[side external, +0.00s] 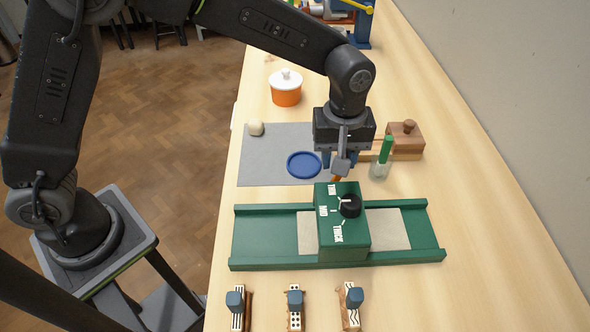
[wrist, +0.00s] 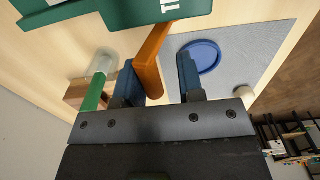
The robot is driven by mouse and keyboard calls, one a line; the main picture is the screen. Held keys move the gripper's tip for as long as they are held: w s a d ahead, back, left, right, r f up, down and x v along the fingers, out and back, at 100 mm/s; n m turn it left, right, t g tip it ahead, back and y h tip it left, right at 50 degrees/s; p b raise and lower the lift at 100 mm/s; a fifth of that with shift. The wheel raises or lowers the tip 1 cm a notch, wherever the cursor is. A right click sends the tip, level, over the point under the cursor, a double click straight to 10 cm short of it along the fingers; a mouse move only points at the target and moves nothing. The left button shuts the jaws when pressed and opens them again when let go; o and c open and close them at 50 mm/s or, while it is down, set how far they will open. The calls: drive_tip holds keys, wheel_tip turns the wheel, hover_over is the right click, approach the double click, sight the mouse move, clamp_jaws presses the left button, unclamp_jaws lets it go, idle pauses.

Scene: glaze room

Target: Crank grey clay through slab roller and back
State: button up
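The green slab roller (side external: 343,241) lies across the table, with a dial marked THIN, MID and THICK and a black knob on its housing. A pale grey-beige clay slab (side external: 388,229) lies flat on its bed, showing on both sides of the housing; its middle is hidden underneath. An orange crank handle (wrist: 152,62) stands behind the housing. My gripper (side external: 341,163) is above the handle, pointing down. In the wrist view, the handle is between its blue fingers, close to the left one, with a gap to the right one. The fingers are open.
A grey mat (side external: 265,165) holds a blue disc (side external: 304,165) and a pale ball (side external: 256,128). A green-handled tool in a clear cup (side external: 380,168) and a wooden block (side external: 407,145) stand close right of my gripper. Several stamps (side external: 295,306) line the front; an orange lidded pot (side external: 286,94) stands behind.

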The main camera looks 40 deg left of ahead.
drive_tip(key=shift+s+a+r, duration=0.15)
drive_tip(key=shift+s+a, duration=0.25)
drive_tip(key=shift+s+a, duration=1)
drive_tip(key=shift+s+a+f, duration=0.6)
drive_tip(key=shift+s+a, duration=0.3)
